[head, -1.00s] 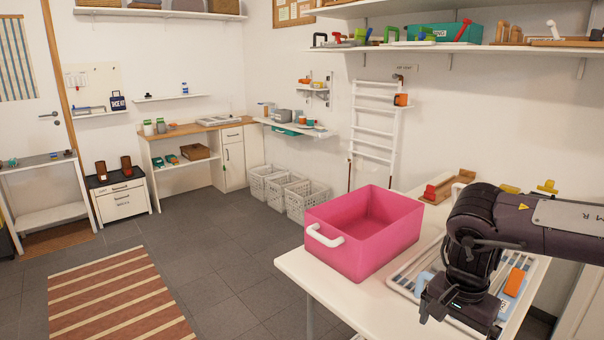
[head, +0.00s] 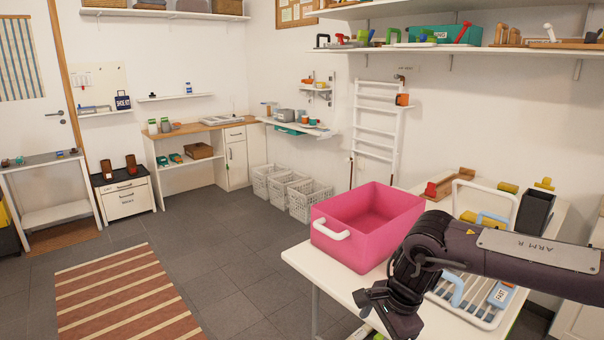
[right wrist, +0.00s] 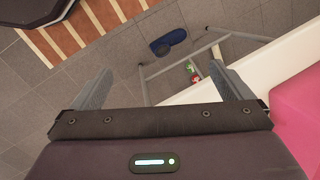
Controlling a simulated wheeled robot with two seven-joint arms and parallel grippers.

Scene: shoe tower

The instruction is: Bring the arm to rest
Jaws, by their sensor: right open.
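My right arm comes in from the right in the head view. Its right gripper (head: 370,310) hangs low at the front edge of the white table (head: 300,256), just below and in front of the pink bin. In the right wrist view the right gripper (right wrist: 168,88) is open, its two grey fingers wide apart with nothing between them. Below the fingers I see the floor, table legs and the table edge. My left gripper is not in view.
The pink bin (head: 362,228) with a white handle stands on the table. A dark blue object (right wrist: 168,41) lies on the floor. Floor left of the table is open.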

